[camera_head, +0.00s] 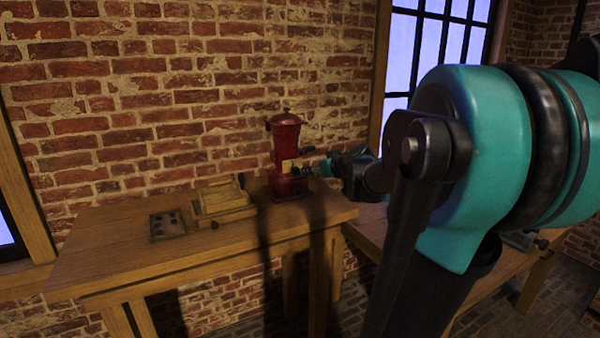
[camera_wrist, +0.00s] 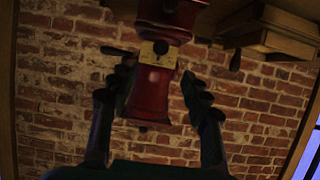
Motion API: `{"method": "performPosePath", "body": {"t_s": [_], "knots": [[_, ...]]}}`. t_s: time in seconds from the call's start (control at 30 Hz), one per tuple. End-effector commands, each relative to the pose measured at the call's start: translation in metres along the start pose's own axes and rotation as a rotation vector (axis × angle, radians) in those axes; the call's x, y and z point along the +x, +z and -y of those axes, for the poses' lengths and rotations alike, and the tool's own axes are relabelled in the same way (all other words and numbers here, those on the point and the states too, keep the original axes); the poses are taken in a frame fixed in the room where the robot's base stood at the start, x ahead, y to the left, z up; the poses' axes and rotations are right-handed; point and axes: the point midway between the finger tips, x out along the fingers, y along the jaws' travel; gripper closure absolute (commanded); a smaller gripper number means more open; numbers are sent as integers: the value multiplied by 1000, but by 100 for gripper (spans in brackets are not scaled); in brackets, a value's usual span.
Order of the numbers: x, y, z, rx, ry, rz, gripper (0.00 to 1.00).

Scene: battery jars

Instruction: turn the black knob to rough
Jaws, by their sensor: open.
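A red grinder (camera_head: 287,133) stands upright near the right end of the wooden table, and it also shows upside down in the wrist view (camera_wrist: 150,92). A pale yellow plate (camera_wrist: 158,54) is on its front, with a small dark round spot (camera_wrist: 160,47) that looks like the black knob. Its pointing direction and any lettering are too small to read. My gripper (camera_wrist: 155,80) is open, one finger on each side of the red body in the wrist view. I see no clear contact. In the head view my gripper (camera_head: 322,168) is just right of the grinder.
A wooden box (camera_head: 225,211) and a dark plate with several small dark pieces (camera_head: 167,225) lie left of the grinder on the table (camera_head: 110,238). A brick wall is behind. A second wooden table (camera_head: 370,226) stands at right, partly hidden by my arm.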

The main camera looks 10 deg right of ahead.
Motion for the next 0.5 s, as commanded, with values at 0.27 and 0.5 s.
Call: {"method": "performPosePath", "body": {"t_s": [0.27,0.5], "knots": [[43,0,0,-1,-2,0,52],[79,1,1,-1,-2,1,52]]}}
